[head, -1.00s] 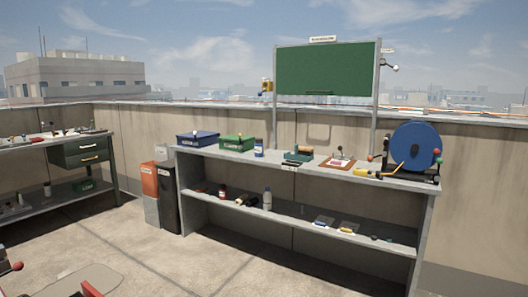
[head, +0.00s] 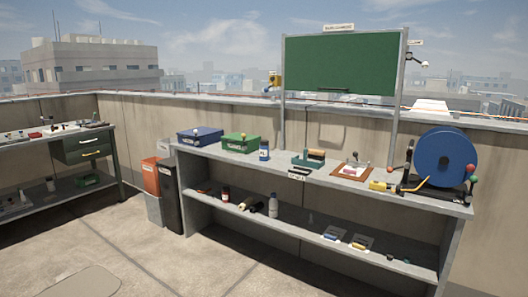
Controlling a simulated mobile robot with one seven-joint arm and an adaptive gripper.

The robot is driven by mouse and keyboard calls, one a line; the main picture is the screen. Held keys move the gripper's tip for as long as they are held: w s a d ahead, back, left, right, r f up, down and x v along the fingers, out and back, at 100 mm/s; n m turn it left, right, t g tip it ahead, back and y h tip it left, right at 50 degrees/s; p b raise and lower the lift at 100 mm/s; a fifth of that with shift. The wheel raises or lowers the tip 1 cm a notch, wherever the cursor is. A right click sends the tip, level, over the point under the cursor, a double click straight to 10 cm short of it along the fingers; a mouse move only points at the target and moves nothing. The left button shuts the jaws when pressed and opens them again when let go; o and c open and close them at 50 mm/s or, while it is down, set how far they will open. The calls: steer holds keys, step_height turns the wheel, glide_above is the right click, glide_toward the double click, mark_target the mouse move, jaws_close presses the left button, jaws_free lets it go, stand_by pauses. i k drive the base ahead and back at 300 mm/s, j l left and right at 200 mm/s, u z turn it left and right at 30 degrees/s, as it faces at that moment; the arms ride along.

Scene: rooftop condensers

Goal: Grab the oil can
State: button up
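I cannot pick out the oil can for certain. Several small containers show on the grey bench (head: 330,178). A small, faint item (head: 310,218) farther right on that shelf is too small to tell. My gripper is not in view.
The bench top also holds a blue box (head: 200,138), a green box (head: 240,144), a clipboard (head: 350,172) and a blue reel (head: 444,157). Bins (head: 168,195) stand at its left end. A second bench (head: 60,193) is at far left. The floor in front is clear.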

mark_target(264, 144)
steer(key=i+l, duration=0.2)
steer(key=i, duration=0.3)
steer(key=i+l, duration=0.2)
steer(key=i, duration=0.3)
steer(key=i+l, duration=0.2)
steer(key=i, duration=0.3)
steer(key=i+l, duration=0.2)
steer(key=i, duration=0.3)
steer(key=i+l+z, duration=0.1)
steer(key=i, duration=0.4)
steer(key=i+l, duration=0.25)
steer(key=i, duration=0.25)
steer(key=i+l, duration=0.15)
steer(key=i, duration=0.35)
